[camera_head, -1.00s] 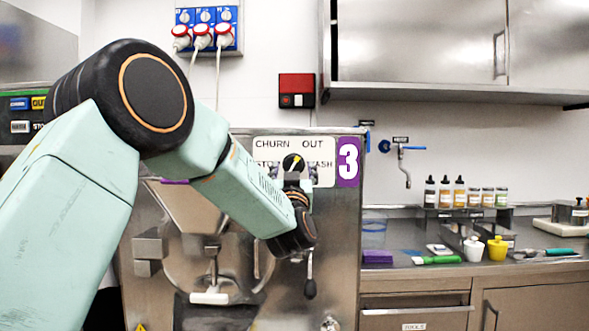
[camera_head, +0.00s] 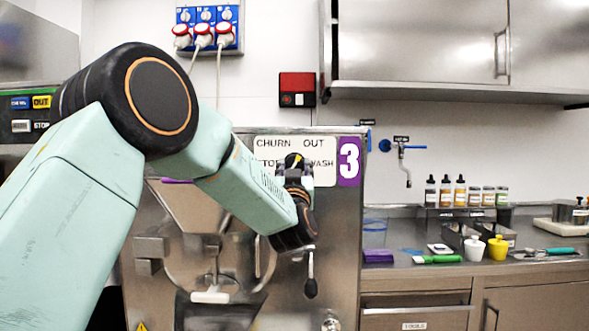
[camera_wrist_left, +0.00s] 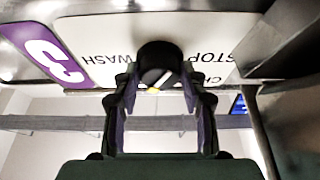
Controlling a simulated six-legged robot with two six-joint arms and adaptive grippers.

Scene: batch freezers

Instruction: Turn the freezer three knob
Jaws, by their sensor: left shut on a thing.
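The freezer three knob (camera_head: 293,159) is black with a pale and yellow pointer mark. It sits on a white label plate (camera_head: 322,174) reading CHURN, OUT, STOP and WASH, beside a purple "3" tag (camera_head: 349,162). My left gripper (camera_head: 296,168) reaches up to the knob from below and is shut on it. In the left wrist view the knob (camera_wrist_left: 157,60) shows upside down between the two fingertips (camera_wrist_left: 160,84), its mark slanted. The fingers and arm hide part of the plate's lower words. My right gripper is not in view.
The steel freezer front (camera_head: 335,250) has a black-knobbed lever (camera_head: 311,286) below my wrist and a dispensing chute left of it. A counter (camera_head: 440,268) with bottles and tools stands to the right. A red box (camera_head: 297,90) is on the wall above.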

